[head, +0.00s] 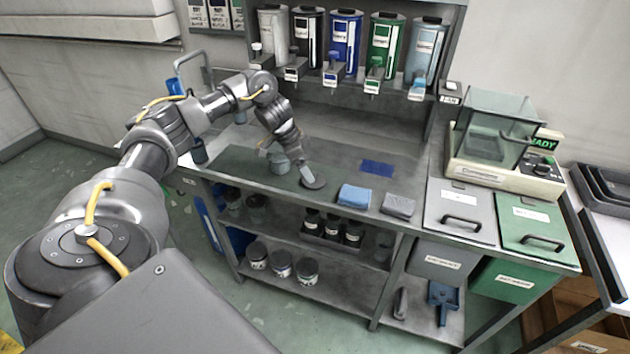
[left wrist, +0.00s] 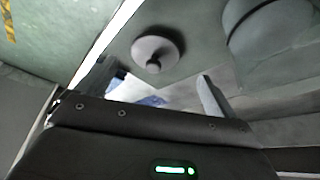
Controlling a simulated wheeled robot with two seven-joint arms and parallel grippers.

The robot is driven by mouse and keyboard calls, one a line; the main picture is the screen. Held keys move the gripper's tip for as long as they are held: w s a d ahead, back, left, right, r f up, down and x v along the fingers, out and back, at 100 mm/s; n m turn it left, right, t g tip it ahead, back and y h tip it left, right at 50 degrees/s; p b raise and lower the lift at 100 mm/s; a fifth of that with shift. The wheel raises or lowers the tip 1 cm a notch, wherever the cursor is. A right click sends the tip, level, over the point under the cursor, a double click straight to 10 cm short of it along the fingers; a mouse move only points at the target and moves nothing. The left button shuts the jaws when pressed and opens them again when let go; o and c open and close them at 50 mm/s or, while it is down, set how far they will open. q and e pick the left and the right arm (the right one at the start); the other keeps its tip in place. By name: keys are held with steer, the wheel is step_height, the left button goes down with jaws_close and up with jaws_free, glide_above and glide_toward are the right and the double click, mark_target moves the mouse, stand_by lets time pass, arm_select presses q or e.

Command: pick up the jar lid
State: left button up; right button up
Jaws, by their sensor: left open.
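The jar lid (left wrist: 158,48) is a grey disc with a small knob, lying on the dark green mat (left wrist: 190,20) in the left wrist view. In the head view the lid (head: 313,183) shows near the counter's front edge. A larger round grey body, seemingly the jar (left wrist: 268,32), stands beside it; in the head view the jar (head: 279,163) is left of the lid. My left gripper (left wrist: 155,80) is open and empty, with the lid ahead of its fingers and apart from them. My right gripper is out of view.
A blue cloth (head: 354,196) and a grey cloth (head: 398,205) lie right of the lid. A flat blue patch (head: 377,168) lies behind. Dispensers (head: 343,45) line the back shelf. Lidded bins (head: 459,212) and a clear-covered scale (head: 497,125) stand at right.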

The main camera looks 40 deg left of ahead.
arm_select(q)
steer(key=shift+s+d+p+x, duration=0.15)
steer(key=shift+p+x, duration=0.1)
steer(key=shift+x, duration=0.55)
steer(key=shift+d+p+x, duration=0.1)
steer(key=shift+p+x, duration=0.15)
steer(key=shift+x, duration=0.5)
steer(key=shift+s+d+p+x, duration=0.15)
steer(key=shift+p+x, duration=0.1)
steer(key=shift+x, duration=0.55)
steer(key=shift+w+f, duration=0.2)
steer(key=shift+f, duration=0.05)
steer(key=shift+c, duration=0.4)
steer(key=c, duration=1)
